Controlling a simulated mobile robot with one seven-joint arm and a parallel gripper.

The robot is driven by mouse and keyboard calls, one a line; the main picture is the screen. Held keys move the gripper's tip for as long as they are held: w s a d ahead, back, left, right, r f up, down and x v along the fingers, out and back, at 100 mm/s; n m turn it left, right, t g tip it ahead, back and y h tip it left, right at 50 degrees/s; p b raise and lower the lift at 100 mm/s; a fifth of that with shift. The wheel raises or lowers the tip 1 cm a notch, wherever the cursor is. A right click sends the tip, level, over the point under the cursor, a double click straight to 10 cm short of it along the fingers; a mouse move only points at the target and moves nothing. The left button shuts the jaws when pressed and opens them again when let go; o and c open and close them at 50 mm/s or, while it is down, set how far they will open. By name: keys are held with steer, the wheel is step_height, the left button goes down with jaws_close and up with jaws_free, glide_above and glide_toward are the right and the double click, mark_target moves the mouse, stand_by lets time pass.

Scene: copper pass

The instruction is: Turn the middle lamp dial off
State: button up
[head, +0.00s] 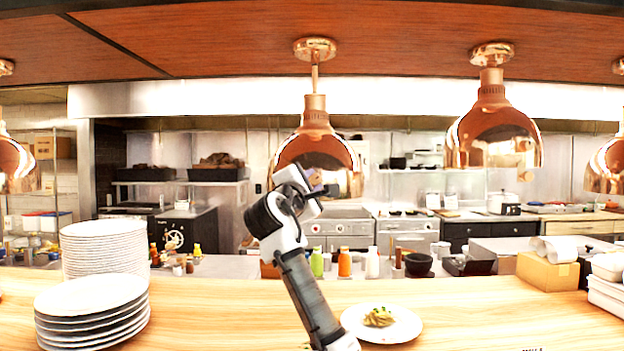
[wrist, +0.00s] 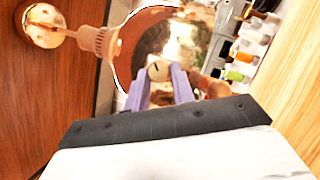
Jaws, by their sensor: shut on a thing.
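A copper heat lamp (head: 315,130) hangs at the middle of the head view, and my gripper (head: 328,190) is up against the lower part of its shade. In the wrist view the same lamp (wrist: 98,42) lies sideways, with its round shade beyond my fingers. A small cream dial (wrist: 158,70) with a dark mark sits on the shade. The two purple fingers of my gripper (wrist: 160,84) are closed on either side of the dial and hold it. The dial is hidden in the head view by my gripper and wrist.
Another copper lamp (head: 492,130) hangs to the right, with more at both picture edges. Below, the wooden counter (head: 230,310) bears stacked white plates (head: 92,308), a plate of food (head: 400,325) and a cardboard box (head: 547,271). Bottles (head: 345,264) stand behind.

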steer(key=m, duration=0.1)
steer(key=m+g+p, duration=0.1)
steer(key=m+p, duration=0.1)
steer(key=m, duration=0.1)
steer(key=shift+a+r+g+h, duration=0.1)
steer(key=shift+r+g+h, duration=0.2)
steer(key=shift+m+g+p, duration=0.6)
steer(key=shift+m+p, duration=0.35)
steer(key=shift+m, duration=0.85)
steer(key=o, duration=1)
steer(key=shift+s+a+b, duration=0.2)
steer(key=shift+s+b, duration=0.15)
steer(key=shift+s, duration=0.15)
steer(key=b+v, duration=0.1)
steer(key=v, duration=0.3)
steer(key=b+v, duration=0.2)
steer(key=v, duration=0.2)
steer(key=b+v, duration=0.1)
steer(key=v, duration=0.3)
steer(key=shift+s+r+b, duration=0.25)
steer(key=shift+s+b, duration=0.05)
steer(key=shift+s, duration=0.1)
